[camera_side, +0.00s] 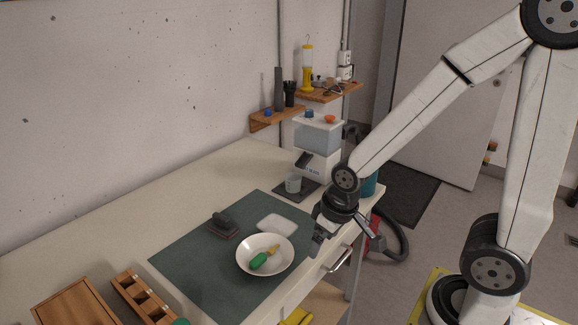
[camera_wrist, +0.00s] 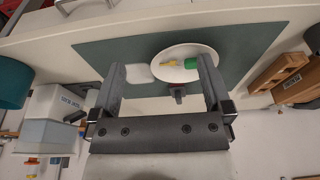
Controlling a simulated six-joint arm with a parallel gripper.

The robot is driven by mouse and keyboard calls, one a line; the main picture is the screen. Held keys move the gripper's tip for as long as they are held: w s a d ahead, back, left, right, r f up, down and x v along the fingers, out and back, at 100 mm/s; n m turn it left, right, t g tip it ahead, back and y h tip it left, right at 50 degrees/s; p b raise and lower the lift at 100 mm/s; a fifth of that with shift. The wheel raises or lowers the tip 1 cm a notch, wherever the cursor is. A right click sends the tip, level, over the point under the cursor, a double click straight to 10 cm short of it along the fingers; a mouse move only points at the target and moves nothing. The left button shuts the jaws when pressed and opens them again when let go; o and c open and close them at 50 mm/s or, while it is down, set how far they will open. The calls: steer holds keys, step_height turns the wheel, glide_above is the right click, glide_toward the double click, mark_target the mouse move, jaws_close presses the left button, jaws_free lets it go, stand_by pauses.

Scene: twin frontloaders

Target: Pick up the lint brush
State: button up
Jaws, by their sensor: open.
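A small dark block with a raised grip and a reddish lower edge, which looks like the lint brush (camera_side: 222,226), lies on the green mat (camera_side: 185,262). It sits on the wall side of a white bowl (camera_side: 250,268). In the wrist view the brush (camera_wrist: 178,93) shows small between the fingers, just below the bowl (camera_wrist: 162,55). My gripper (camera_side: 318,238) is open and empty. It hangs above the counter's front edge, to the right of the bowl and apart from the brush. The wrist view shows both fingers (camera_wrist: 161,66) spread.
The bowl holds a green-and-yellow item (camera_side: 260,261). A white dish (camera_side: 278,224) lies beside it. A wooden tray (camera_side: 145,297) is at the front left. The mat left of the brush is clear.

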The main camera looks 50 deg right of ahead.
steer(key=m+g, duration=0.2)
steer(key=m, duration=1.4)
glide_above(221, 216)
steer(key=s, duration=0.1)
steer(key=shift+f, duration=0.15)
steer(key=shift+w+a+f+m+g, duration=0.15)
steer(key=shift+w+m+g, duration=0.15)
steer(key=shift+w+m, duration=0.2)
steer(key=shift+f, duration=1.3)
steer(key=shift+f, duration=0.1)
steer(key=shift+f, duration=2.5)
